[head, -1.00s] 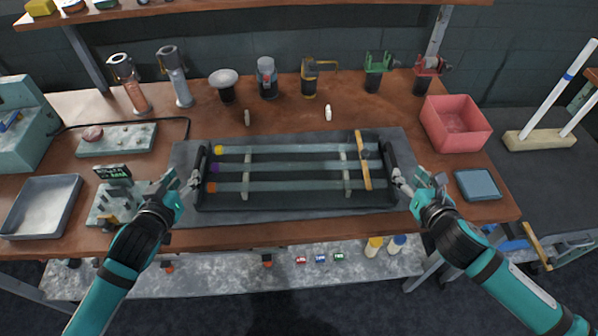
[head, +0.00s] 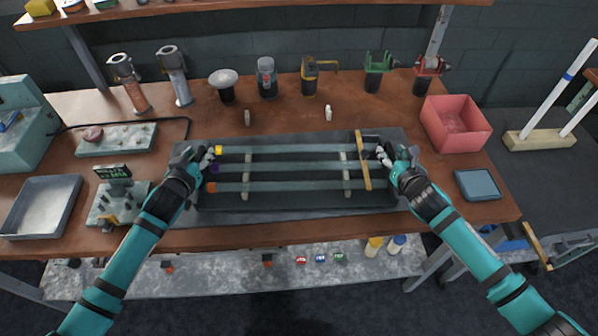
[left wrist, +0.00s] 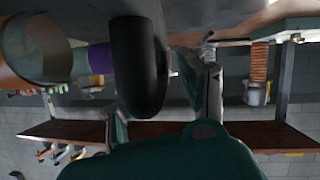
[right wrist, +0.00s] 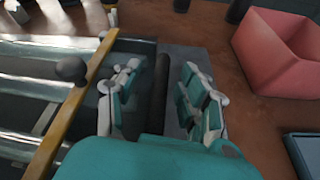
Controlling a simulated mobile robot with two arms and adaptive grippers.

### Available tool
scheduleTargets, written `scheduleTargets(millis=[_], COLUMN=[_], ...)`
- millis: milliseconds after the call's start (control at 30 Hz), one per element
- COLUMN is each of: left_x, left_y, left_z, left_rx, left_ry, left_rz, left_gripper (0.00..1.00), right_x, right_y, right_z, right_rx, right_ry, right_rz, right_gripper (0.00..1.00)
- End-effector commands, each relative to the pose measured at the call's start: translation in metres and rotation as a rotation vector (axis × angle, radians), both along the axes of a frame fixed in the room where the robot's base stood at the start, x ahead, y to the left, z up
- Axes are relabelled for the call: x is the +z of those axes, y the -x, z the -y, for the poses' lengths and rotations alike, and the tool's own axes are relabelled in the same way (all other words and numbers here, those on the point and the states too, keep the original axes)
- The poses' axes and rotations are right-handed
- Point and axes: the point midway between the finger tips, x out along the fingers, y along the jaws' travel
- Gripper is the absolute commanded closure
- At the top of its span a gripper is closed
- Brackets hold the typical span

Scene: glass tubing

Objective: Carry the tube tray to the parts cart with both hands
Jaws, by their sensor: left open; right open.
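The black tube tray (head: 300,200) lies on a grey mat on the bench. It holds three glass tubes (head: 290,167) with yellow, purple and orange ends at the left, and a wooden bar (head: 366,175) across its right part. My left gripper (head: 209,156) is at the tray's left end, open. In the left wrist view a dark rounded bar (left wrist: 138,65) is close in front of it; whether it is between the fingers is hard to tell. My right gripper (head: 386,155) is open at the right end. In the right wrist view its fingers (right wrist: 158,95) straddle the tray's dark end bar (right wrist: 158,80).
A pink bin (head: 456,124) and a blue-grey square dish (head: 478,184) stand right of the tray. A small device (head: 116,198) and a metal pan (head: 42,207) are at left. Burners and holders line the back. A dark surface (head: 520,175) lies beyond the bench's right edge.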

Motion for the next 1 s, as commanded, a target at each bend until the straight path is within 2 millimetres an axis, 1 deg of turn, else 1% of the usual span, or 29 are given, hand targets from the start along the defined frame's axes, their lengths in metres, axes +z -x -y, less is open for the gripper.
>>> scheduleTargets(millis=[67, 300, 367, 400, 833, 1000], left_x=[0.0, 0.0001, 0.0001, 0.0001, 0.0001, 0.0045], left_y=[0.0002, 0.0004, 0.0004, 0.0004, 0.0005, -0.0003], left_z=[0.0001, 0.0, 0.0, 0.0, -0.0001, 0.0], left_rx=[0.0, 0.0, 0.0, 0.0, 0.0, -0.001], left_ry=[0.0, 0.0, 0.0, 0.0, 0.0, 0.001], left_rz=[0.0, 0.0, 0.0, 0.0, 0.0, 0.005], left_gripper=[0.59, 0.91, 0.98, 1.0, 1.0, 1.0], right_x=[-0.0001, -0.0001, -0.0001, -0.0001, -0.0001, 0.0043], right_y=[0.0003, 0.0004, 0.0004, 0.0004, 0.0006, -0.0002], right_z=[0.0001, 0.0003, 0.0003, 0.0003, 0.0003, 0.0002], right_rx=[0.0, -0.001, -0.001, -0.001, -0.001, 0.0], right_ry=[0.0, 0.0, 0.0, 0.0, 0.0, 0.0], right_rz=[0.0, 0.0, 0.0, 0.0, -0.001, 0.004], right_gripper=[0.59, 0.91, 0.98, 1.0, 1.0, 1.0])
